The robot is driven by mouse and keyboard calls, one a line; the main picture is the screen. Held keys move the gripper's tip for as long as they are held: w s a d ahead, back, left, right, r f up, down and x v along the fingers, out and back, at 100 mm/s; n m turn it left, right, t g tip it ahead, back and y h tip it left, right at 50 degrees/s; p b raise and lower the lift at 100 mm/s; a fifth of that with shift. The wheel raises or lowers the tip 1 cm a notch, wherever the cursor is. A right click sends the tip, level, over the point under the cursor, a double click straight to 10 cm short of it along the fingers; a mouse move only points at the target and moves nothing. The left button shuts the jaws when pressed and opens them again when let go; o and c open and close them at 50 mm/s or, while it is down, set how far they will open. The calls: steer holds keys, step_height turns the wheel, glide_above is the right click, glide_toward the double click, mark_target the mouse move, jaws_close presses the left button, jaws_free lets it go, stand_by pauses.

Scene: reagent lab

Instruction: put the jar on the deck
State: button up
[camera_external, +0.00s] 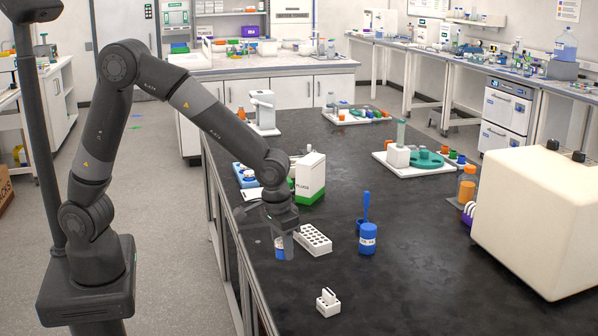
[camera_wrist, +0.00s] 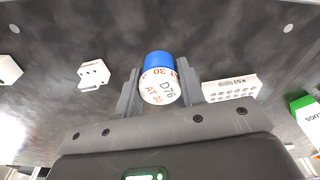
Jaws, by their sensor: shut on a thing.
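My gripper (camera_external: 283,232) points down over the near left part of the black bench. It is shut on a jar (camera_external: 288,245) with blue and white parts. In the wrist view the jar (camera_wrist: 159,83) sits between the two fingers, showing a blue part and a white face with dark and red lettering. I cannot tell whether the jar touches the bench. A white platform (camera_external: 383,160) farther back on the bench bears a teal round holder and a white block. Another white platform (camera_external: 331,119) stands behind it. I cannot tell which of these is the deck.
A white rack (camera_external: 314,240) stands close right of my gripper, with a green and white box (camera_external: 310,178) behind. A blue labelled container (camera_external: 367,238) and a small white holder (camera_external: 328,302) stand nearby. A cream machine (camera_external: 530,225) fills the right side.

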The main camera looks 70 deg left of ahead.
steer(key=s+d+r+n, duration=0.1)
steer(key=s+d+r, duration=0.1)
steer(key=d, duration=0.4)
steer(key=shift+s+d, duration=0.35)
steer(key=shift+s, duration=0.25)
glide_above(304, 279)
steer(key=f, duration=0.7)
steer(key=shift+s+d, duration=0.15)
steer(key=shift+s, duration=0.15)
steer(key=shift+f, duration=1.8)
steer(key=shift+f, duration=0.2)
steer(key=o, duration=1)
